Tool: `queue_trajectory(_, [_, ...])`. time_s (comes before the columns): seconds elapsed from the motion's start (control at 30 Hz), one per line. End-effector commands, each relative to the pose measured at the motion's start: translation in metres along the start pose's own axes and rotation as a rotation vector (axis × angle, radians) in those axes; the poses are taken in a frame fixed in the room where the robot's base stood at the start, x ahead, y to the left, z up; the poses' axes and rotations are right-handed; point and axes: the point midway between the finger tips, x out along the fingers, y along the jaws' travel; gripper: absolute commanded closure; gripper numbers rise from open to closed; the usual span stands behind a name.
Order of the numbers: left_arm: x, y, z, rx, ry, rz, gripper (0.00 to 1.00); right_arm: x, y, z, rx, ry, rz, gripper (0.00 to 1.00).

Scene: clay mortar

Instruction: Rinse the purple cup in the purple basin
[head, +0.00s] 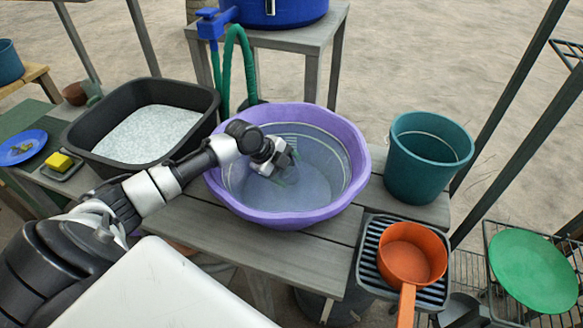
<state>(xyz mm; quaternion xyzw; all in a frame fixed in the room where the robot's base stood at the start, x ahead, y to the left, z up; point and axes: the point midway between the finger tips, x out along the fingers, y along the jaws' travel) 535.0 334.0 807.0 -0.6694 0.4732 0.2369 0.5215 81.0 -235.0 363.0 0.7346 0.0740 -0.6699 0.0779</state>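The purple basin (318,218) stands on the grey slatted bench and holds bluish water (300,190). My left arm reaches in over the basin's left rim, and my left gripper (286,170) points down into it, at or just below the water's surface. Its fingertips are blurred by the water, so I cannot tell whether they are open, shut or holding something. I cannot make out a purple cup anywhere; if it is in the water, it is hidden. My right gripper is not in view.
A black tub of suds (150,133) stands left of the basin and a teal bucket (428,160) right of it. An orange pan (408,256) sits on a dark rack at front right. A green plate (533,270) and a blue tap (212,24) are nearby.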

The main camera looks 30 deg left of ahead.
Motion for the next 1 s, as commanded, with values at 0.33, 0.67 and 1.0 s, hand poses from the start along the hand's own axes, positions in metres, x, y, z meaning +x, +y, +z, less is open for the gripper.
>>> queue_trajectory(0.33, [0.003,-0.003,-0.005,0.0,0.003,-0.001,0.51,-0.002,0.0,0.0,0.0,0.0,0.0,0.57])
queue_trajectory(0.67, [0.01,-0.009,-0.013,0.0,-0.001,0.0,0.51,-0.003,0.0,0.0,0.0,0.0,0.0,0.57])
queue_trajectory(1.0, [-0.003,0.002,0.003,0.0,-0.001,0.0,0.51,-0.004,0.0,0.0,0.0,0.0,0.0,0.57])
